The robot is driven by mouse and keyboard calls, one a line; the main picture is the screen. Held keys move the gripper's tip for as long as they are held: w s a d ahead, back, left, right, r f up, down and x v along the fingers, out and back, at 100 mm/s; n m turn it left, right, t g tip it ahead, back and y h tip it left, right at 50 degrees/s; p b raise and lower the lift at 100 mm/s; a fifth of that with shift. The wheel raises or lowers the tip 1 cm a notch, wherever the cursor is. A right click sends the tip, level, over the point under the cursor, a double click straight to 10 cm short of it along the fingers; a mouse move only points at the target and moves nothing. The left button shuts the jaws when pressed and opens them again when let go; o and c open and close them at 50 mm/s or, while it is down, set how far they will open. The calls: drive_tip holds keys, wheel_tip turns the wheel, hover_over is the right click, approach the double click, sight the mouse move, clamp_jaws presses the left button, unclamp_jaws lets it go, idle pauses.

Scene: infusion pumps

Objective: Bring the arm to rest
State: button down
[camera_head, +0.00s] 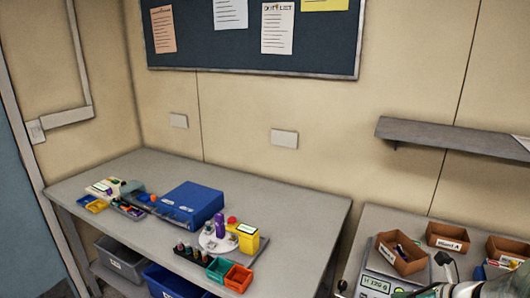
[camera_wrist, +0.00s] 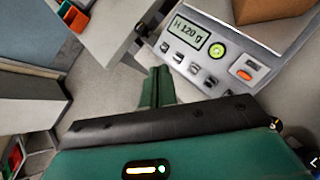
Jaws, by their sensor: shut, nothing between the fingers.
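My gripper (camera_wrist: 158,86) shows in the wrist view with its two green fingers together and nothing between them. Its fingertips are beside the front panel of a grey scale (camera_wrist: 228,62) with a lit display and buttons; I cannot tell how far above the floor or bench edge they are. In the head view part of my arm shows at the bottom right corner, in front of the right bench, and the fingers cannot be made out there.
The scale also shows in the head view (camera_head: 369,284), with a brown box (camera_head: 403,262) on it. More brown boxes stand right of it. The left table (camera_head: 310,215) bears a blue case (camera_head: 190,203), a yellow box (camera_head: 248,238) and small bins. A shelf (camera_head: 450,136) juts from the wall.

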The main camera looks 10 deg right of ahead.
drive_tip(key=s+a+r+n+g+h, duration=0.1)
drive_tip(key=s+a+r+n, duration=0.2)
drive_tip(key=a+n, duration=0.4)
drive_tip(key=s+a+r+n+g+h, duration=0.1)
drive_tip(key=s+a+r+n, duration=0.2)
drive_tip(key=a+n, duration=0.5)
drive_tip(key=s+a+r+n+g+h, duration=0.1)
drive_tip(key=a+r+n, duration=0.4)
drive_tip(key=n, duration=1.3)
drive_tip(key=s+a+h, duration=0.1)
drive_tip(key=s+a, duration=0.1)
drive_tip(key=shift+s+a, duration=0.3)
drive_tip(key=shift+s, duration=0.1)
drive_tip(key=shift+r, duration=0.1)
